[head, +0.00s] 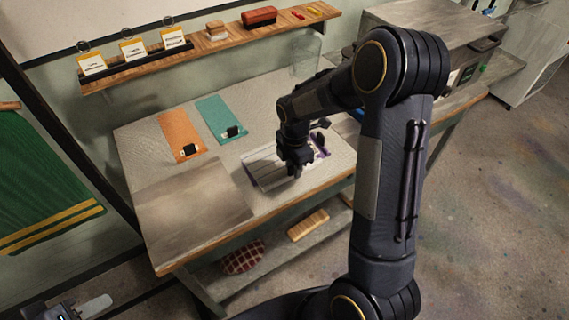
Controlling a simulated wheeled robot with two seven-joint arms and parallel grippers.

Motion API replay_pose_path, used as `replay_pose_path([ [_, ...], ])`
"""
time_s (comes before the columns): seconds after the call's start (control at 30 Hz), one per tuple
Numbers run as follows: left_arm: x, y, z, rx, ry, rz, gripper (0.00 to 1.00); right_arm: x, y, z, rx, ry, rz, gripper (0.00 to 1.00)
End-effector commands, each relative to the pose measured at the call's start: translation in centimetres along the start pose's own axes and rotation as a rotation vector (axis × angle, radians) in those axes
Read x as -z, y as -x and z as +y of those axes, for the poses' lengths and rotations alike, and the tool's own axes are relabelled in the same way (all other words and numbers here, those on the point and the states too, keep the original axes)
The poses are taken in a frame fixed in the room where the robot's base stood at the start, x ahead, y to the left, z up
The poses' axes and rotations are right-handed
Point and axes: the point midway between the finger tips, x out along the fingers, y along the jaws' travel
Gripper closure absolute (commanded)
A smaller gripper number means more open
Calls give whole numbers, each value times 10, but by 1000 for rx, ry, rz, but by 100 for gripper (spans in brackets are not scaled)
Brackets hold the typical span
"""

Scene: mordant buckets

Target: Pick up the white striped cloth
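The white striped cloth (263,170) lies flat on the work table, right of the middle of the tabletop. Dark purplish marks show at its right end. My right gripper (295,171) is pointed down over the middle of the cloth and hides part of it. Its fingertips are at or just above the cloth; I cannot tell if they touch it, or if they are open or shut. My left gripper (83,309) shows only partly at the bottom left corner, well away from the table, and its opening is unclear.
An orange cloth (177,131) and a teal cloth (215,115), each with a dark clip-like item, lie behind on the table (145,150). A grey-brown mat (190,205) covers the front left. A shelf (215,43) with labelled cards and blocks hangs behind. A clear container (306,58) stands at the back.

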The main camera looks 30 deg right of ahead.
Motion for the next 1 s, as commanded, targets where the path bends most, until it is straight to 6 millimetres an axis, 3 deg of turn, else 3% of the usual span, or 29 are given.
replay_pose_path([
  [0.03,0,0,0,0,0,0,64,0,0,0,0,0,0,79],
  [0.2,0,0,0,0,0,0,64,0,0,0,0,0,0,100],
  [0.67,0,-1,0,0,0,0,64,0,6,0,-1,0,0,100],
  [0.87,-2,-3,-1,0,0,0,64,0,32,1,-6,-1,0,100],
  [1.0,-5,-10,-4,0,0,0,64,-7,59,-22,-9,-3,1,100],
])
